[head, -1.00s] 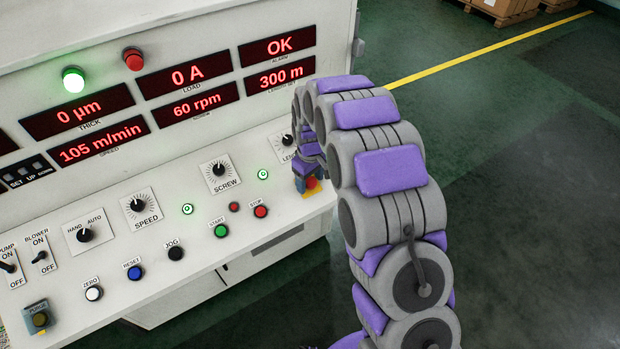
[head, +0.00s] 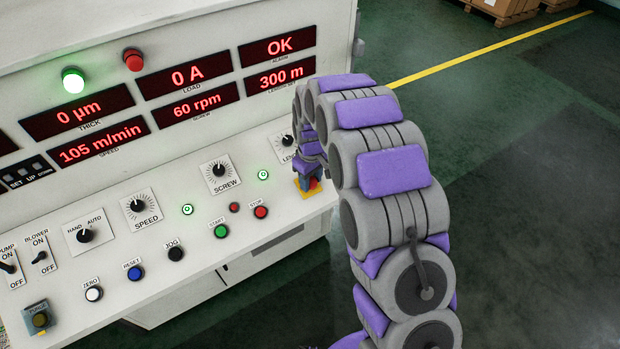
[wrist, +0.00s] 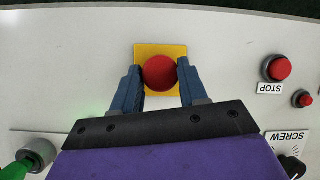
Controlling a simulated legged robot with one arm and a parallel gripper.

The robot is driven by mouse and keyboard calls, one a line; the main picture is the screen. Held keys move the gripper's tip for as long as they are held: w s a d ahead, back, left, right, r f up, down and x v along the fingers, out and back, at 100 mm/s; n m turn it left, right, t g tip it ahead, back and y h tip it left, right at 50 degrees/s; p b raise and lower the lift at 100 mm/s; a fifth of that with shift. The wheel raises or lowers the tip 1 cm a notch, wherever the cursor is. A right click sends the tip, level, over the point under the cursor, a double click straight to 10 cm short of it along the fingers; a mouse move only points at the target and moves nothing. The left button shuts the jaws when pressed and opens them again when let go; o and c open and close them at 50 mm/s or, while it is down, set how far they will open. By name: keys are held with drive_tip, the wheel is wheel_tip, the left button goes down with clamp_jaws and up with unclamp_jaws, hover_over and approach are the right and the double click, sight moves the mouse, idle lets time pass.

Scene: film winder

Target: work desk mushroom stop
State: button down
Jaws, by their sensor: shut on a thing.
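The red mushroom stop button (wrist: 159,72) sits on a yellow square plate (wrist: 160,49) on the white desk panel. My gripper (wrist: 160,80) has one blue finger on each side of the button and is shut on it. In the head view my gripper (head: 305,183) is low over the right end of the panel. There it hides most of the button, and parts of the yellow plate (head: 313,193) show around it.
The small red STOP button (head: 261,212), the green START button (head: 221,231) and the SCREW knob (head: 218,170) are on the panel to the left. Lit displays (head: 277,47) rise behind. Open floor (head: 530,220) lies to the right.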

drive_tip(key=shift+s+d+r, duration=0.15)
drive_tip(key=shift+s+r, duration=0.05)
drive_tip(key=shift+r, duration=0.45)
drive_tip(key=c, duration=1)
unclamp_jaws()
drive_tip(key=o, duration=0.3)
drive_tip(key=shift+s+r, duration=0.1)
drive_tip(key=shift+s, duration=0.05)
drive_tip(key=shift+o, duration=0.5)
drive_tip(key=shift+d, duration=0.1)
